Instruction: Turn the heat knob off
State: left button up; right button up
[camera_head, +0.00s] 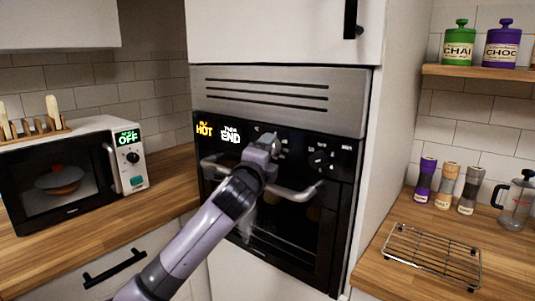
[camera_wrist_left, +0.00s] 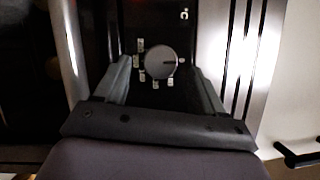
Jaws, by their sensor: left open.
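The built-in oven has a black control panel (camera_head: 345,147) with lit displays reading HOT (camera_head: 204,129) and END (camera_head: 230,135). My left gripper (camera_head: 264,147) is in front of the panel in the head view and hides part of it. In the left wrist view a round grey knob (camera_wrist_left: 161,61) with a dark pointer mark and small labels around it lies between the open fingers of my left gripper (camera_wrist_left: 163,82). Gaps show on both sides, and I see no contact. Another knob (camera_head: 320,160) shows further right on the panel. My right gripper is not in view.
The oven door handle (camera_head: 296,193) runs just below the panel, close to my left arm. A microwave (camera_head: 80,170) stands on the left counter. A wire rack (camera_head: 432,257), spice grinders (camera_head: 446,184) and a glass press (camera_head: 516,203) are on the right counter.

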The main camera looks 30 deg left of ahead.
pick_arm(q)
jog(key=shift+b+v, duration=0.4)
jog(key=shift+v, duration=2.3)
jog(key=shift+f, duration=0.1)
jog(key=s+d+f+n+g+h, duration=0.1)
jog(key=s+d+f+n+h, duration=0.15)
jog(key=f, duration=0.65)
jog(key=s+d+f+n+g+h, duration=0.1)
jog(key=s+d+f+g, duration=0.15)
jog(key=f, duration=0.65)
jog(key=s+d+f+n+h, duration=0.2)
jog(key=d+f, duration=0.2)
jog(key=f, duration=0.5)
jog(key=s+d+f+n+g+h, duration=0.1)
jog(key=s+d+f+n+g, duration=0.1)
jog(key=s+f, duration=0.6)
jog(key=s+d+f+n+g+h, duration=0.1)
jog(key=s+d+f+n, duration=0.3)
jog(key=s+f, duration=0.5)
jog(key=shift+s+d+n+g, duration=0.4)
jog(key=shift+s+n+g, duration=0.05)
jog(key=shift+s+n, duration=0.8)
jog(key=shift+h, duration=0.25)
jog(key=shift+c, duration=0.3)
